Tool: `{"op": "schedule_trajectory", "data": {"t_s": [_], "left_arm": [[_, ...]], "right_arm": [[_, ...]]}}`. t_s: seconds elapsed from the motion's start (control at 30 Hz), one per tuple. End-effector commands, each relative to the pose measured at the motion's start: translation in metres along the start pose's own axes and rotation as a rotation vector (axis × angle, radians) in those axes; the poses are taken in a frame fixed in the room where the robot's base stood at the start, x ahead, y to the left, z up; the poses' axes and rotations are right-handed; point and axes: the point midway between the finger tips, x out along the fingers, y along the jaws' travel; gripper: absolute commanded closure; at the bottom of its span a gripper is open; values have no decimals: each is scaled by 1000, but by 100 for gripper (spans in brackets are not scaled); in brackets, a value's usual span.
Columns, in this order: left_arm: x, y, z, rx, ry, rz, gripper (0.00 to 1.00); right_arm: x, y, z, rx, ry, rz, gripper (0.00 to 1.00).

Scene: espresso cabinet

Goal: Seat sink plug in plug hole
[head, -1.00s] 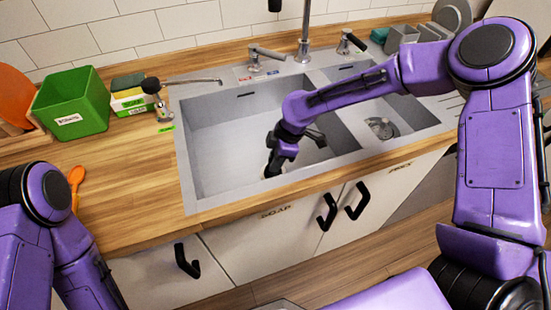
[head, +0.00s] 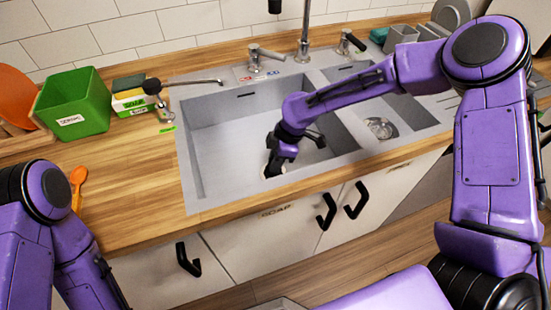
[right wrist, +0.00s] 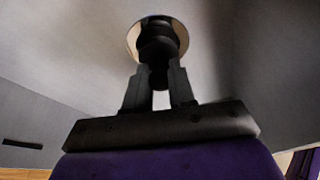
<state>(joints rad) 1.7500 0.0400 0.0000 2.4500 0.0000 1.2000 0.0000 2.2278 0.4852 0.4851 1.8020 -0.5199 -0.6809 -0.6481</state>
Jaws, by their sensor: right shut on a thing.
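My right gripper (head: 272,165) reaches down into the large left basin (head: 222,131) of the sink. In the right wrist view its fingers (right wrist: 158,78) are shut on the dark sink plug (right wrist: 158,47). The plug is at the plug hole, whose bright metal ring (right wrist: 133,40) shows around it. I cannot tell whether the plug is fully down in the hole. In the head view my gripper hides most of the plug and hole. My left arm is at the lower left, but its gripper is out of view.
A smaller basin with a drain strainer (head: 381,128) lies to the right. Taps (head: 265,60) and a spout (head: 304,30) stand behind. A green bin (head: 72,102), sponges (head: 129,95) and a soap dispenser (head: 160,98) stand left of the sink. The basin walls surround my gripper.

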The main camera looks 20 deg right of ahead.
Motion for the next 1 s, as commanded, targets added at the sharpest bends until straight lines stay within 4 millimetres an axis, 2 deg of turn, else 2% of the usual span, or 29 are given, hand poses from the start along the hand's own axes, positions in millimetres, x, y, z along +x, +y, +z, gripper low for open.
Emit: {"op": "schedule_trajectory", "data": {"t_s": [0.17, 1.0], "left_arm": [[-5, 0, -2, 0, 0, 0, 57], [3, 0, 1, 0, 0, 0, 57]], "right_arm": [[-1, 0, 0, 0, -1, -1, 100], [13, 0, 4, -1, 0, 1, 100]]}}
